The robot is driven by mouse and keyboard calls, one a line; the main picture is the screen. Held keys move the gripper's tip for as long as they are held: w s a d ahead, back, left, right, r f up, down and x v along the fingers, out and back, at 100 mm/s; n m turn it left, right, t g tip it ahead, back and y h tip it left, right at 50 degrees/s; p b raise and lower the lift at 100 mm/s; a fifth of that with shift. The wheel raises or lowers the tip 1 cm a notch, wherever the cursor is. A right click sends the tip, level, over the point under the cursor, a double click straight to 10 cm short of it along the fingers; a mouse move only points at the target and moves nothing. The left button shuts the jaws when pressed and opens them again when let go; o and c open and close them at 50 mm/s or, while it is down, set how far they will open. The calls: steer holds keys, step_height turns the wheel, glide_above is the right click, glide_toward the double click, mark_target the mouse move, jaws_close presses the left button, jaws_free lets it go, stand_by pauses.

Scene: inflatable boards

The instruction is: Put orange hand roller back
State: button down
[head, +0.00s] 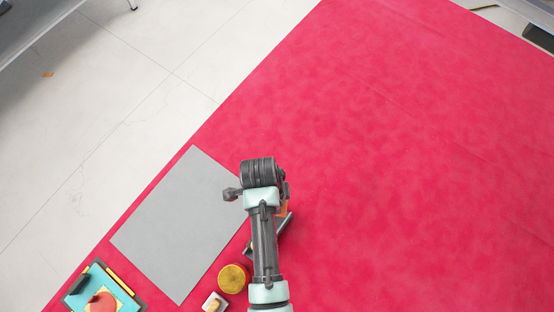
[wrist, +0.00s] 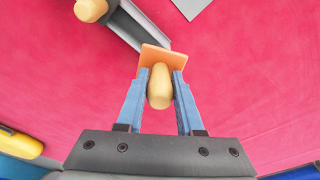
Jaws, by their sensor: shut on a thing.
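My gripper (wrist: 160,75) is shut on the pale wooden handle of the orange hand roller (wrist: 154,58), with one blue finger on each side. In the wrist view the roller's flat orange part lies just beyond the fingertips. Its lower side is hidden. A grey and black trough-like piece (wrist: 134,22) lies right beyond the orange part; I cannot tell whether they touch. In the head view my arm covers the gripper and most of the roller; a bit of orange (head: 283,210) shows beside the arm, near the dark trough-like piece (head: 284,226).
A grey sheet (head: 175,225) lies left of my arm on the red mat (head: 400,150). A yellow round tin (head: 234,278), a small white piece with a wooden knob (head: 213,303) and a teal board (head: 90,285) are at the front left. The mat's right side is clear.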

steer(key=s+m, duration=0.1)
steer(key=m+p, duration=0.1)
steer(key=m, duration=0.1)
steer(key=shift+s+d+r+p, duration=0.1)
steer(key=shift+s+r+p, duration=0.1)
steer(key=shift+s+p, duration=0.15)
steer(key=m, duration=0.2)
steer(key=shift+s+f+m+g+p, duration=0.3)
steer(key=shift+s, duration=0.1)
step_height(320, 180, down, 5)
steer(key=b, duration=0.5)
steer(key=shift+f, duration=0.15)
steer(key=shift+f+b, duration=0.65)
steer(key=shift+f, duration=0.1)
steer(key=shift+f, duration=0.6)
stand_by(0.8)
jaws_free()
stand_by(0.7)
steer(key=shift+r, duration=0.1)
